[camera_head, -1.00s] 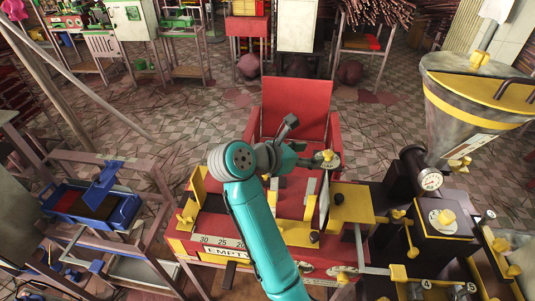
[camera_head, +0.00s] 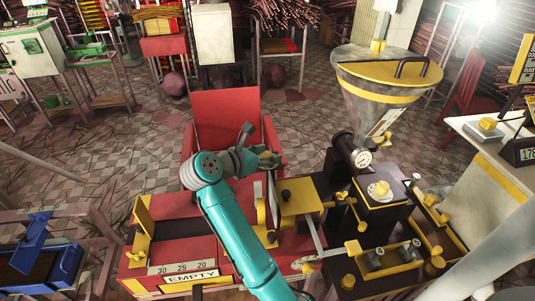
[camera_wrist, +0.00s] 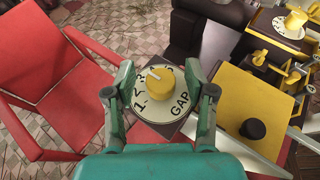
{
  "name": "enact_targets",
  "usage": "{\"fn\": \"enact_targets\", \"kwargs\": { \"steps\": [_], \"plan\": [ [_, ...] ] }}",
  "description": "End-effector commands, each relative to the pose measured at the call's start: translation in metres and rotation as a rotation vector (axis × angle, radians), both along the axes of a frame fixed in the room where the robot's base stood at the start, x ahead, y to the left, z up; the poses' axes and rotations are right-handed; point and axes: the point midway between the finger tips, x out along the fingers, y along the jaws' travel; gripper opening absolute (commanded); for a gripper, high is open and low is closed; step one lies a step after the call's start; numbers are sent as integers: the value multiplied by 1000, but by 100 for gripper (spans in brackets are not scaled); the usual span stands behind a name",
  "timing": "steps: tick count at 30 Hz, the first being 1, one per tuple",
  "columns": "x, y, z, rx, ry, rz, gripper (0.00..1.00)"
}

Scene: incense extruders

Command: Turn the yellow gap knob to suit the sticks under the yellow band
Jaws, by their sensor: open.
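The yellow gap knob (camera_wrist: 159,83) sits on a round white dial marked GAP in the wrist view, with a white pointer line toward the upper left. Some dial numbers are hard to read. My gripper (camera_wrist: 159,78) is open, with one finger left and one right of the knob. I cannot tell whether either touches it. In the head view my gripper (camera_head: 258,154) is at the red machine's (camera_head: 180,240) far edge, partly hiding the knob. A yellow band (camera_head: 378,86) rings the metal hopper at right. I cannot tell which sticks the band refers to.
A red chair (camera_head: 228,115) stands just behind the machine. A second yellow knob (camera_head: 379,189) is on a dark box to the right. A yellow block with a black knob (camera_head: 286,195) is near my gripper. An EMPTY sign (camera_head: 191,276) lies below a 30-25-20 scale.

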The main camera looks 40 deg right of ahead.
Motion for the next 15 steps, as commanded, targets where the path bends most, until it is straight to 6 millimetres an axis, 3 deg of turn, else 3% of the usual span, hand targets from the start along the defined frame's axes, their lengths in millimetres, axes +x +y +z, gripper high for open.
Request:
{"fn": "enact_targets", "kwargs": {
  "steps": [11,15],
  "plan": [
    [0,-6,-2,0,0,0,55],
    [0,-5,-2,0,0,0,22]
  ]
}}
